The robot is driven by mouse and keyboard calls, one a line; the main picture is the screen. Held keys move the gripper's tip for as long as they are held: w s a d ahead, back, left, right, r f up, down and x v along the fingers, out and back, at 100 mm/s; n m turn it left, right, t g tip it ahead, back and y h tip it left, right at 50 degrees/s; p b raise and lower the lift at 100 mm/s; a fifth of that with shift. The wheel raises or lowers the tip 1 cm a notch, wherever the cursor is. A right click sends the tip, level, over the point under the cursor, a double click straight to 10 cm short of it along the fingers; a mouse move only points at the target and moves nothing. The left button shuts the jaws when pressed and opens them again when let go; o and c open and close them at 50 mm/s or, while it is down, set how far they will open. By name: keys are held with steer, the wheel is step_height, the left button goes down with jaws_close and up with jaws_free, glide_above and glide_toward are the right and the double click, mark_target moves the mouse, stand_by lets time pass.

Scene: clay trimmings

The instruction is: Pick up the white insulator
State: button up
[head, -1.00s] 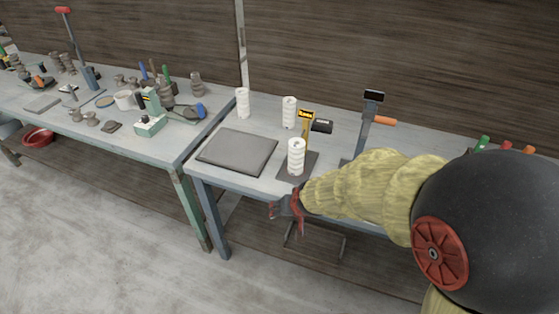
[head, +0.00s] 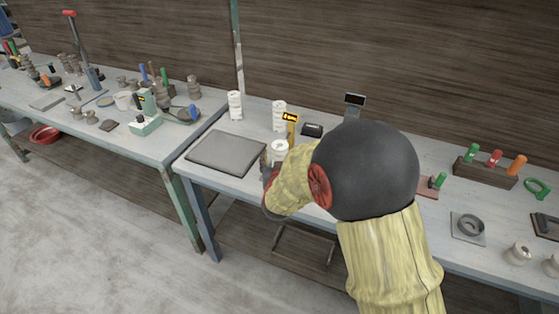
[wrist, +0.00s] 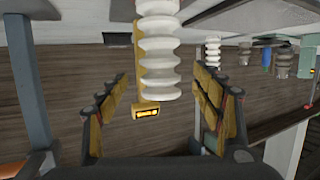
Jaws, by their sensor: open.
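A white ribbed insulator (head: 280,148) stands upright near the front of the right table, partly covered by my arm. In the wrist view, which looks upside down, this insulator (wrist: 158,50) fills the middle between my fingers. My gripper (wrist: 159,82) is open, one finger on each side of it, with a visible gap on both sides. In the head view my gripper (head: 267,170) is at the table's front edge, mostly hidden by my forearm. Two more white insulators stand behind, one at the back left (head: 235,106) and one in the middle (head: 279,116).
A yellow-labelled upright piece (head: 291,118) stands just behind the insulator. A dark flat slab (head: 226,153) lies to the left. The left table (head: 150,155) holds many items.

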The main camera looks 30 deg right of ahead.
steer(key=shift+b+x, duration=0.85)
steer(key=shift+x, duration=1.5)
steer(key=shift+r, duration=0.1)
steer(key=shift+c, duration=0.3)
jaws_close()
steer(key=shift+w+r, duration=0.1)
